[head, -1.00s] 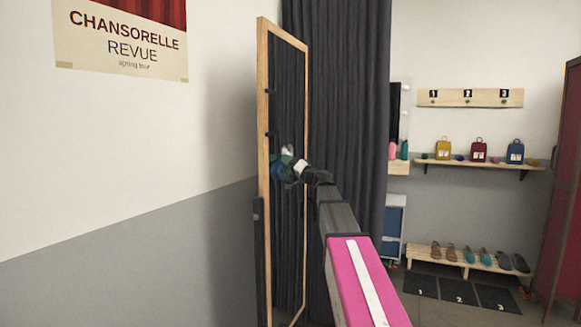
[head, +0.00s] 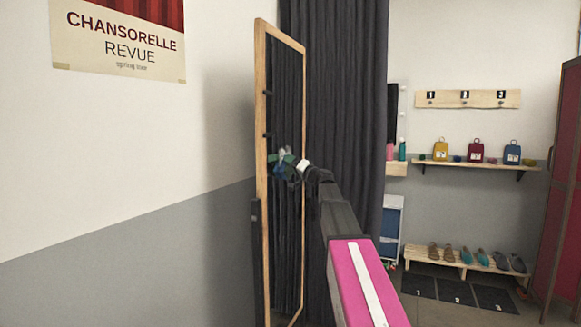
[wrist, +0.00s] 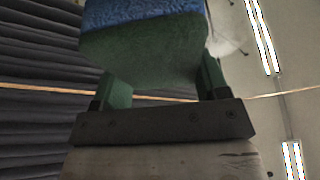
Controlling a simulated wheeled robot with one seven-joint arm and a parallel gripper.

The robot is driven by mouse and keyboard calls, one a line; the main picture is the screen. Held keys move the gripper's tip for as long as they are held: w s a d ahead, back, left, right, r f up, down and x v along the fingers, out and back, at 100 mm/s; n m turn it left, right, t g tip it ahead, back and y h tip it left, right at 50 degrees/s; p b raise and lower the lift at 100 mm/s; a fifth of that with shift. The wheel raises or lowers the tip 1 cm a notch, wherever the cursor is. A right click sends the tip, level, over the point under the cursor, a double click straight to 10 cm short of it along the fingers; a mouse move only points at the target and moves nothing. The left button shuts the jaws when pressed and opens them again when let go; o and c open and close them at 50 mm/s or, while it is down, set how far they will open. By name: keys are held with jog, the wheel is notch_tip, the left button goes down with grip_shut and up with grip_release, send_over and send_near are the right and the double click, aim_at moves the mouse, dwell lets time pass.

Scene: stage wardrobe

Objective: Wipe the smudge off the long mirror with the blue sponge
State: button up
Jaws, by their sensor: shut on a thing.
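The long mirror (head: 257,230) stands upright in a wooden frame, left of centre in the head view and seen at a steep angle. My gripper (head: 287,163) is at about its mid height, close to the glass; contact cannot be told. In the wrist view my gripper (wrist: 162,85) has its green fingers shut on the blue sponge (wrist: 145,12), which has a blue top and a green body. A whitish blurry patch, apparently the smudge (wrist: 228,43), shows just right of the sponge. In the head view the smudge cannot be made out.
A dark curtain (head: 345,90) hangs just behind and right of the mirror. A wall shelf (head: 480,168) with small bags, a low shoe rack (head: 470,263) and a red locker (head: 562,200) stand farther right. The wall left of the mirror is clear apart from a poster (head: 120,45).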

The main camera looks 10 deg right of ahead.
aim_at(293, 150)
jog(key=shift+w+d+r, duration=0.35)
jog(key=shift+w+d, duration=0.4)
jog(key=shift+w, duration=0.35)
jog(key=shift+w+d+r, duration=0.35)
jog(key=shift+w+d, duration=0.35)
jog(key=shift+w, duration=0.4)
jog(key=shift+w+d+r, duration=0.35)
jog(key=shift+w+d, duration=0.4)
jog(key=shift+w, duration=0.35)
jog(key=shift+s+a, duration=1.2)
jog(key=shift+s, duration=0.55)
jog(key=shift+s+a, duration=1.15)
jog(key=shift+s, duration=0.6)
jog(key=shift+s+a, duration=1.2)
jog(key=shift+s, duration=0.55)
jog(key=shift+r, duration=1.05)
jog(key=shift+w+d, duration=1)
jog(key=shift+w, duration=0.3)
jog(key=shift+w+d, duration=0.85)
jog(key=shift+w, duration=0.5)
jog(key=shift+w+d, duration=0.8)
jog(key=shift+w, duration=0.55)
jog(key=shift+w+d, duration=0.85)
jog(key=shift+w, duration=0.5)
jog(key=shift+d, duration=0.1)
jog(key=shift+s+d, duration=0.85)
jog(key=shift+d, duration=0.35)
jog(key=shift+s+d, duration=0.85)
jog(key=shift+d, duration=0.3)
